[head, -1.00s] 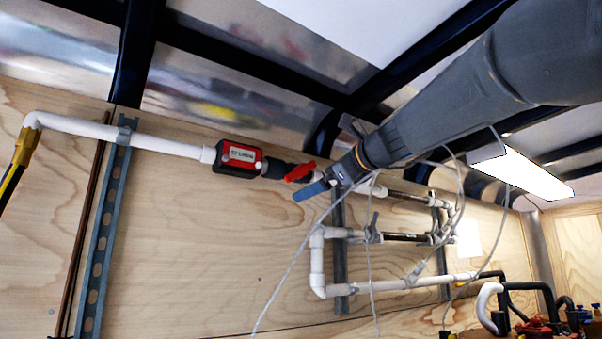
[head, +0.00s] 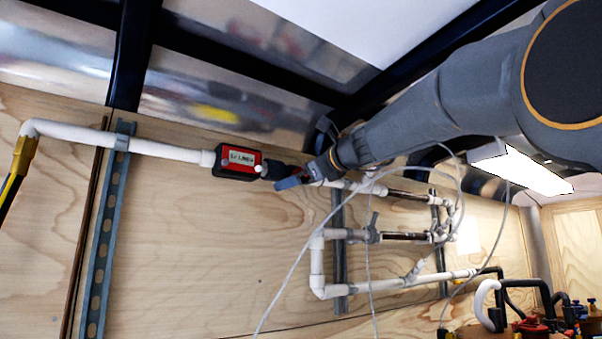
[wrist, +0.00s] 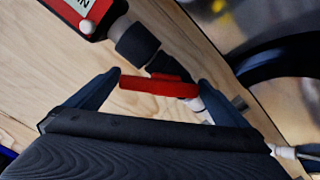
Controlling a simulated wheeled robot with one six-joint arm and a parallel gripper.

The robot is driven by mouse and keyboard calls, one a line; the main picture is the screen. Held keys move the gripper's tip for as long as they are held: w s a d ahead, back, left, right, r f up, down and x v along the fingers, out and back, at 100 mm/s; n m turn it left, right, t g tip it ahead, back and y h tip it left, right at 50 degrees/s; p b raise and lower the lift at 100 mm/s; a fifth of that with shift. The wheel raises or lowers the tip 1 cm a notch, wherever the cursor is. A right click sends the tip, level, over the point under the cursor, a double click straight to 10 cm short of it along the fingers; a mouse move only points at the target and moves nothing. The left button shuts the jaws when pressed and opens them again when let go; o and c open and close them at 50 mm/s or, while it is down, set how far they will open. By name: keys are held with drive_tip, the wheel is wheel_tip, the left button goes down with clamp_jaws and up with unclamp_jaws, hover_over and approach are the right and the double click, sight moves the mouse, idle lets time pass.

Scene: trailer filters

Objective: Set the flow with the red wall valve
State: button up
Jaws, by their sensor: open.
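The red valve handle (wrist: 158,87) lies across the pipe in the wrist view. My gripper (wrist: 158,84) is open, with one dark blue finger on each side of the handle and the handle's ends close to the fingertips. Whether a finger touches it, I cannot tell. In the head view my gripper (head: 294,178) is at the pipe just right of the red and black meter box (head: 238,159), and it hides most or all of the handle. The meter box also shows at the top of the wrist view (wrist: 87,14).
White pipe (head: 165,149) runs along the plywood wall. Lower pipe loops (head: 365,287) with small grey valves are to the right. Grey metal struts (head: 103,235) stand on the wall. Loose cables hang from my arm. A lamp (head: 520,168) hangs at the right.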

drive_tip(key=c, duration=1.3)
drive_tip(key=n+b, duration=0.2)
drive_tip(key=shift+w+d+f+b, duration=0.1)
drive_tip(key=shift+f+b, duration=0.25)
drive_tip(key=shift+d+r+n+b, duration=0.1)
drive_tip(key=shift+n+b, duration=0.35)
drive_tip(key=shift+n, duration=0.45)
drive_tip(key=o, duration=1.3)
drive_tip(key=b+v, duration=0.3)
drive_tip(key=v, duration=0.4)
drive_tip(key=shift+s+d, duration=0.25)
drive_tip(key=shift+s, duration=0.1)
